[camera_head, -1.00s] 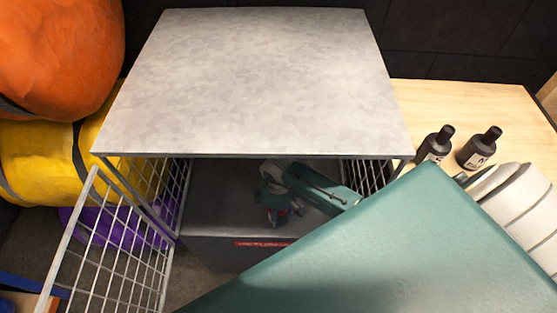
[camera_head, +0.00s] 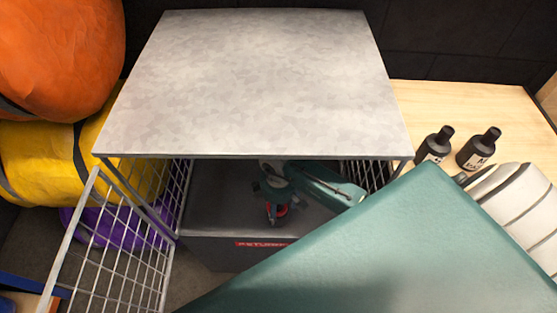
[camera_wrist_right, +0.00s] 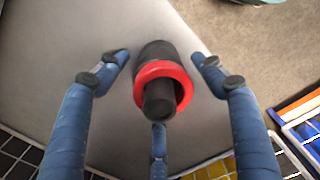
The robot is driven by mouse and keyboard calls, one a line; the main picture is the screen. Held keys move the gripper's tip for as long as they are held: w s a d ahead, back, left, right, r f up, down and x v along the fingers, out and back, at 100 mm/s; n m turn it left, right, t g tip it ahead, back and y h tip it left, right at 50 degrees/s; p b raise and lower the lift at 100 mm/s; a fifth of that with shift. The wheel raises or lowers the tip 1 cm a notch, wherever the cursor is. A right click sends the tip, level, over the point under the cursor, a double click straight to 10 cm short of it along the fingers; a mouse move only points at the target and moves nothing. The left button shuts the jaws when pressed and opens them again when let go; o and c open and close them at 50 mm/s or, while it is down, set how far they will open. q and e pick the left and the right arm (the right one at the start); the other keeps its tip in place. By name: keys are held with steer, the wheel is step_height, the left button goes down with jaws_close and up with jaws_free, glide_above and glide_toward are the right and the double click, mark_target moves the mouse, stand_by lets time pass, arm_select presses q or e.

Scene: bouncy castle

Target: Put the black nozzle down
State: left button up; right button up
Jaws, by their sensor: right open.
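The black nozzle (camera_wrist_right: 158,95) with a red ring shows in the right wrist view, over a pale grey surface (camera_wrist_right: 60,40). In the head view its red ring (camera_head: 281,210) shows below my right gripper, inside the wire cage. My right gripper (camera_wrist_right: 160,75) is open, its blue fingers spread around the nozzle with visible gaps at both sides. In the head view the right gripper (camera_head: 274,197) is under the cage's metal top. Whether the nozzle's base rests fully on the surface is hard to tell. My left gripper is not in view.
The metal top (camera_head: 255,85) of the cage overhangs the arm. The open wire door (camera_head: 110,245) is at left. A dark box (camera_head: 215,250) with a red label is below. Two black bottles (camera_head: 436,145) stand on a wooden table (camera_head: 455,100). Orange (camera_head: 60,50) and yellow (camera_head: 35,165) bundles are at left.

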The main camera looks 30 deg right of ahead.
step_height(320, 180, up, 8)
steer(key=shift+f, duration=0.25)
steer(key=shift+r, duration=0.25)
